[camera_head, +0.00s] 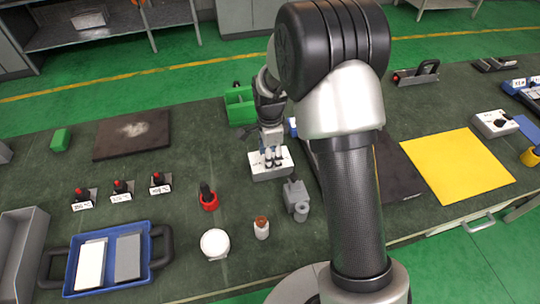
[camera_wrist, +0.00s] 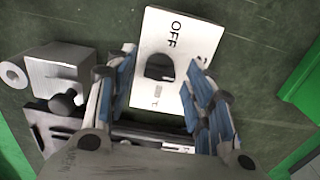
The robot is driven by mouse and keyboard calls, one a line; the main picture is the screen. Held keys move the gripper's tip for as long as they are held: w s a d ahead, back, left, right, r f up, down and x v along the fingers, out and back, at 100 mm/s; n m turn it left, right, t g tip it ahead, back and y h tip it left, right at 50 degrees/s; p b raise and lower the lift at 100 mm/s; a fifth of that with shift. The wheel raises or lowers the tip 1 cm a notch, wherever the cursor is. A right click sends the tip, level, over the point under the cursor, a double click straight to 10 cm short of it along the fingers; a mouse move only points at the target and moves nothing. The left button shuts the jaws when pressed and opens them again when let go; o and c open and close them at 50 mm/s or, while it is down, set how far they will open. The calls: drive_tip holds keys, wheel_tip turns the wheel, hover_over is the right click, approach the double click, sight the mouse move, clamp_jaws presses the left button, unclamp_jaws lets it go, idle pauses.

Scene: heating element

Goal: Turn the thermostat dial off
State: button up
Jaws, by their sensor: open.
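The thermostat is a white box (camera_wrist: 155,30) with a black dial (camera_wrist: 160,67) on its face. The word OFF is printed near the dial's upper side in the wrist view; other marks on the face are partly hidden, and I cannot tell where the dial points. In the head view the white box (camera_head: 271,173) lies on the green workbench below my gripper (camera_head: 273,158). In the wrist view my gripper (camera_wrist: 163,75) is open, with its blue-padded fingers on either side of the dial. I see no clear contact with the dial.
A grey block-like fixture (camera_head: 296,196) stands close in front of the box; it also shows in the wrist view (camera_wrist: 60,75). A green bin (camera_head: 240,106) is behind. A red-based tool (camera_head: 208,199) is at left. Another white dial box (camera_head: 494,123) stands far right.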

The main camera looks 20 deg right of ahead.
drive_tip(key=c, duration=1.1)
drive_tip(key=shift+o, duration=0.2)
drive_tip(key=shift+n, duration=0.3)
drive_tip(key=n+p, duration=0.1)
drive_tip(key=n, duration=0.2)
drive_tip(key=shift+p, duration=0.3)
drive_tip(key=n+p, duration=0.1)
drive_tip(key=n, duration=0.4)
drive_tip(key=n+p, duration=0.1)
drive_tip(key=n, duration=0.8)
drive_tip(key=shift+p, duration=0.35)
drive_tip(key=shift+n, duration=0.3)
